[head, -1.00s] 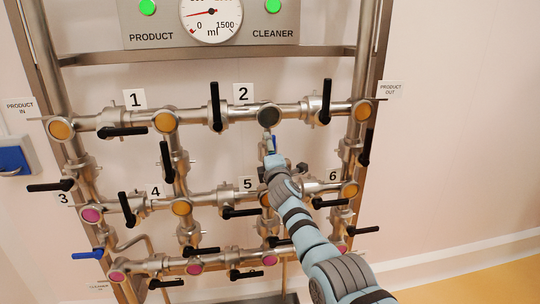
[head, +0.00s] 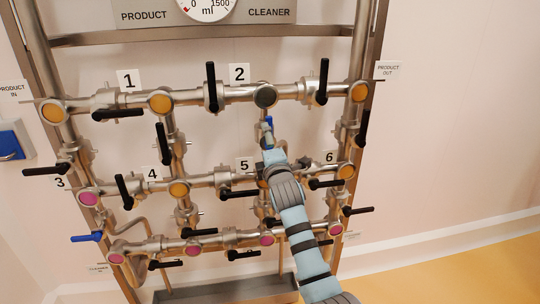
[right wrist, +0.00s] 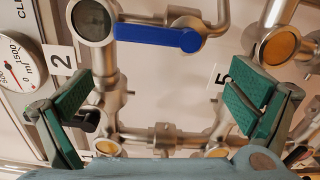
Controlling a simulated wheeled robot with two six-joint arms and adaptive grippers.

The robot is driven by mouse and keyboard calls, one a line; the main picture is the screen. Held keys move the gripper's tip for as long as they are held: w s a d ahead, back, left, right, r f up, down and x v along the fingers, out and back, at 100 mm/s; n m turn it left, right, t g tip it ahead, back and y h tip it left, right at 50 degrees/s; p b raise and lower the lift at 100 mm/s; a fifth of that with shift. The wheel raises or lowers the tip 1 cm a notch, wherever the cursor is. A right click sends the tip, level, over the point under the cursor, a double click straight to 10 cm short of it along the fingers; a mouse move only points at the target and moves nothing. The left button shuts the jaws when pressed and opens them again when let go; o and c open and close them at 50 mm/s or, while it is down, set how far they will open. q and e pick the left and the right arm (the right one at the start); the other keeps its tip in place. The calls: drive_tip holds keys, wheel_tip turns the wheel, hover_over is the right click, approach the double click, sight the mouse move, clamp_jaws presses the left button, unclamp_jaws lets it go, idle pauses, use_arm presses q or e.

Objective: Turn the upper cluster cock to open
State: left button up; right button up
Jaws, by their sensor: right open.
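A blue lever handle (head: 270,122) points down along the vertical pipe below the grey round cap (head: 265,96) near label 2, on the upper pipe row. In the right wrist view the same blue handle (right wrist: 160,36) lies sideways from the grey cap (right wrist: 92,20), in the upper part of the picture. My right gripper (right wrist: 163,92) is open, with its green-padded fingers wide apart on either side and nothing between the pads. In the head view my right gripper (head: 270,139) is at the handle's lower end, partly covering it. Whether they touch is unclear. My left gripper is out of view.
Several black-handled cocks surround it, including one upright handle left of the cap (head: 211,86) and one right (head: 323,81). Another blue handle (head: 87,237) is at lower left. A gauge (head: 208,8) hangs above. A metal tray (head: 225,290) is below the lowest row.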

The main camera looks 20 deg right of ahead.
drive_tip(key=s, duration=0.5)
drive_tip(key=shift+s+a, duration=0.1)
drive_tip(key=shift+a, duration=0.25)
